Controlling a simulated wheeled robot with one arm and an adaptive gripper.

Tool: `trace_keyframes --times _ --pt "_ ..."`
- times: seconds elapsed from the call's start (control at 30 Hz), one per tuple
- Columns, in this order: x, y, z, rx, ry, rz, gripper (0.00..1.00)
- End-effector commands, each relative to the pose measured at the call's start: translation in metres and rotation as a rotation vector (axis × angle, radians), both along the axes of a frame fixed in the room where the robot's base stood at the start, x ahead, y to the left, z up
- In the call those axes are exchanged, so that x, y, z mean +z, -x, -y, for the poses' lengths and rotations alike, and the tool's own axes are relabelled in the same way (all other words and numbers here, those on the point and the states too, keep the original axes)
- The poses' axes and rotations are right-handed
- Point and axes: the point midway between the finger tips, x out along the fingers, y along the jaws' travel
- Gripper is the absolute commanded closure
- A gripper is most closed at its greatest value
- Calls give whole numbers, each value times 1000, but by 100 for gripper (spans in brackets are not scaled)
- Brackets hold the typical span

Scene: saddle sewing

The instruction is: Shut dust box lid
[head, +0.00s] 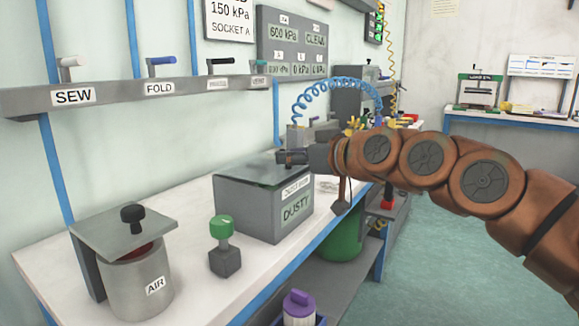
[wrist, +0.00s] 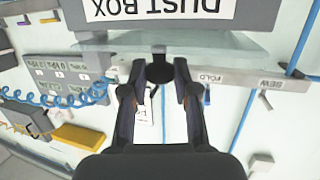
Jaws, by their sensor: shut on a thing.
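The dust box (head: 246,208) is a grey box with a "DUSTY" label, standing on the white bench in the head view. Its front label also shows upside down at the top of the wrist view (wrist: 160,10). The lid (head: 243,172) is a pale greenish plate at the box top; it spans the wrist view as a glassy sheet (wrist: 225,48). My gripper (head: 284,157) is at the lid. In the wrist view its fingers (wrist: 160,82) close around the lid's dark round knob (wrist: 159,66). Whether the lid lies fully flat is hard to tell.
A metal AIR canister (head: 138,283) with a black-knobbed plate (head: 125,230) stands at front left. A green-topped knob on a dark block (head: 223,245) stands close to the box. A shelf with SEW and FOLD levers (head: 150,90) runs behind. A blue coiled hose (head: 335,85) hangs beyond.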

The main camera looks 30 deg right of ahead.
Motion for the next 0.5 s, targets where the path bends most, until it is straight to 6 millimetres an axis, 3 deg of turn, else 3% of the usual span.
trace_keyframes --times 0.1,0.5 --pt "-8 0 1 -1 -13 18 100" --pt "-10 0 4 -6 -25 39 100"
